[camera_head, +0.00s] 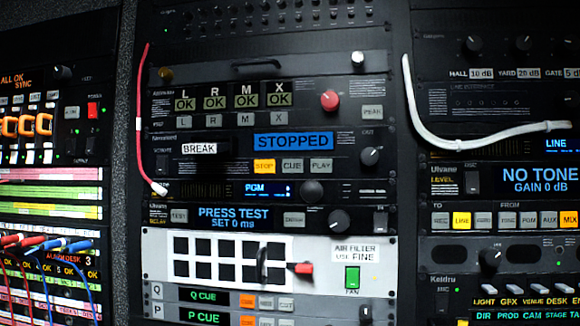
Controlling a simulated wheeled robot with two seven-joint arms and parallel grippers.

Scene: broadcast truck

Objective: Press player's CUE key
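The player (200,166) is a black rack unit in the middle rack, with a blue display (293,141) reading STOPPED and a white label (199,149) reading BREAK. Below the display are three keys in a row. The STOP key (264,166) is lit orange. The CUE key (292,166) is pale grey and unlit, between STOP and the PLAY key (320,166). Nothing covers these keys. Neither of my grippers shows in the head view.
A red cable (138,120) hangs down the rack's left side, ending below the player. A white cable (424,130) loops at right. A red knob (329,100) sits above, a dark knob (370,156) at the player's right. A white panel (200,285) lies below.

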